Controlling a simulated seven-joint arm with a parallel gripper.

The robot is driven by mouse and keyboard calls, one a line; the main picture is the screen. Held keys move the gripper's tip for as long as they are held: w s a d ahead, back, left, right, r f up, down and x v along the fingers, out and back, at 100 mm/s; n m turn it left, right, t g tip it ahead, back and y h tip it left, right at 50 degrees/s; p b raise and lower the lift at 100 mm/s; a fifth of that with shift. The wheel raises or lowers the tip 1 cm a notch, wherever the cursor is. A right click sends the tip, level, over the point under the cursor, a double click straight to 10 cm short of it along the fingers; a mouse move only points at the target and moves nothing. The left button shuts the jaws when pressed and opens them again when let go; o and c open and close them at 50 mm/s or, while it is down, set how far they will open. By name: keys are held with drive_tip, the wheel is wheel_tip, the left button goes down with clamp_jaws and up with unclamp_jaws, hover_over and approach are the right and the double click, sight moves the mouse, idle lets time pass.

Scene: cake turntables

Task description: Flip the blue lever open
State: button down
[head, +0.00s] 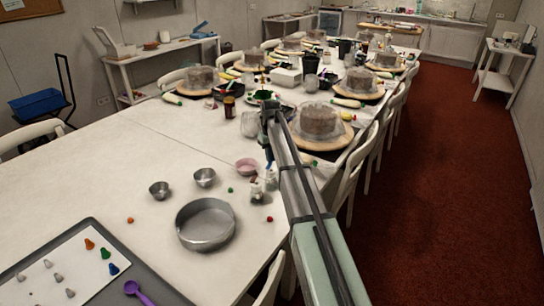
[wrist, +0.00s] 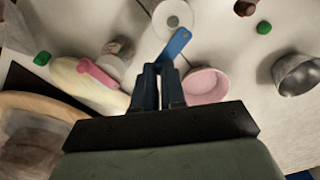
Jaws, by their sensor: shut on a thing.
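The blue lever (wrist: 178,44) shows in the wrist view as a short flat bar slanting up and right from between my fingertips. Its far end reaches the edge of a white round piece (wrist: 171,14) with a grey centre. My gripper (wrist: 158,76) is shut on the blue lever's near end, which its fingers hide. In the head view, my gripper (head: 269,150) is low over the table, above small white items (head: 257,190). The lever is too small there to judge its angle.
A pink bowl (wrist: 206,84) is close right of my fingers, with a metal bowl (wrist: 296,74) farther right. A pink bar (wrist: 97,75) lies to the left. In the head view, a round pan (head: 206,226) stands nearer, and cakes on turntables (head: 320,145) crowd the far side.

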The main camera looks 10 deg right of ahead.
idle(0.3)
drive_tip(key=c, duration=1.2)
unclamp_jaws()
wheel_tip(320, 180, up, 14)
drive_tip(key=shift+f, duration=0.1)
